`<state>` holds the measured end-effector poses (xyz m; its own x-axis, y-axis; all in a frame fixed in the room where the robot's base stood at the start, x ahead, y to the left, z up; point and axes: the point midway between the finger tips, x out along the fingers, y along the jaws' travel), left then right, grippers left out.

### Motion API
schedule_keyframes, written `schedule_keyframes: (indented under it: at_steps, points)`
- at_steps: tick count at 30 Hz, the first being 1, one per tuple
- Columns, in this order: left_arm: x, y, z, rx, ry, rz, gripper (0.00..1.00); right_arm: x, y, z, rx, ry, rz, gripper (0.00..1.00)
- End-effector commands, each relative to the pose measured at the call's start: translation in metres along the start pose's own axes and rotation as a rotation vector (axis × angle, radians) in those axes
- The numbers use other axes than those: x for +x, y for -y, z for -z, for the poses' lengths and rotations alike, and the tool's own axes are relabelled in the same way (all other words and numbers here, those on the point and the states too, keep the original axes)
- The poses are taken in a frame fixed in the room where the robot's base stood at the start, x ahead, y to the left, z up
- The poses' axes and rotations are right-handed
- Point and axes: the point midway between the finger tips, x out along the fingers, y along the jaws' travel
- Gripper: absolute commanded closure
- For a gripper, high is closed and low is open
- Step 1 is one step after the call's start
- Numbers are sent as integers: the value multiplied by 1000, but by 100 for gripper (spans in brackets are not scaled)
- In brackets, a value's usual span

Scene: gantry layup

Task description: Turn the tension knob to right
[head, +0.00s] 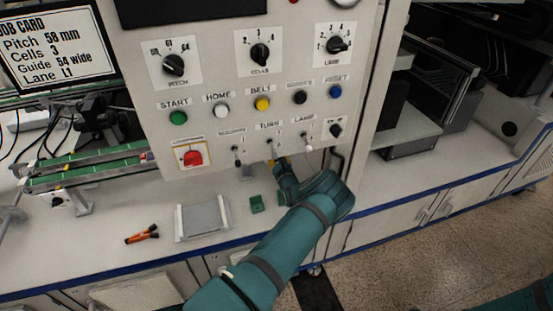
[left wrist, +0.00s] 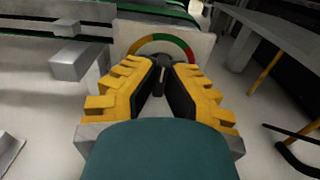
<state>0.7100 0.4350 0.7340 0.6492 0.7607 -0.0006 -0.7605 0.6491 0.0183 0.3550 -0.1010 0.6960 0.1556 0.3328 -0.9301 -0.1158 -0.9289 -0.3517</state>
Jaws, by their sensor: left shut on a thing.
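The tension knob (left wrist: 163,57) is a small dark knob in the upper middle of the left wrist view. It sits in front of a pale plate (left wrist: 203,45) with a coloured arc that includes green and red. My left gripper (left wrist: 163,68) has yellow-backed fingers with black pads, and their tips are closed around the knob. In the head view my left gripper (head: 281,164) reaches under the lower edge of the control panel. The knob is hidden there. I cannot read which way the knob points. My right gripper is not in view.
The control panel (head: 217,137) hangs close above my left gripper, with dials, buttons and toggle switches. A grey tray (head: 203,219), a green block (head: 257,204) and an orange-black tool (head: 142,235) lie on the bench. A green conveyor (head: 90,170) stands at left.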

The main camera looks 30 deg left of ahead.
Motion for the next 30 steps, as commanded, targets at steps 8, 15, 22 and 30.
schedule_keyframes:
  at_steps: [8, 15, 22, 30]
  points:
    - [3, 0, -6, 117, 13, 0, 100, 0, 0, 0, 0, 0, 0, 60]
    - [3, 0, -7, 153, 13, 0, 100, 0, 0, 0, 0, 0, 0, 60]
    - [3, 0, -7, 155, 14, 0, 100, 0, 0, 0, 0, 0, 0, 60]
    - [3, 0, -6, 154, 13, -1, 60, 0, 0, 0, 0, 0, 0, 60]
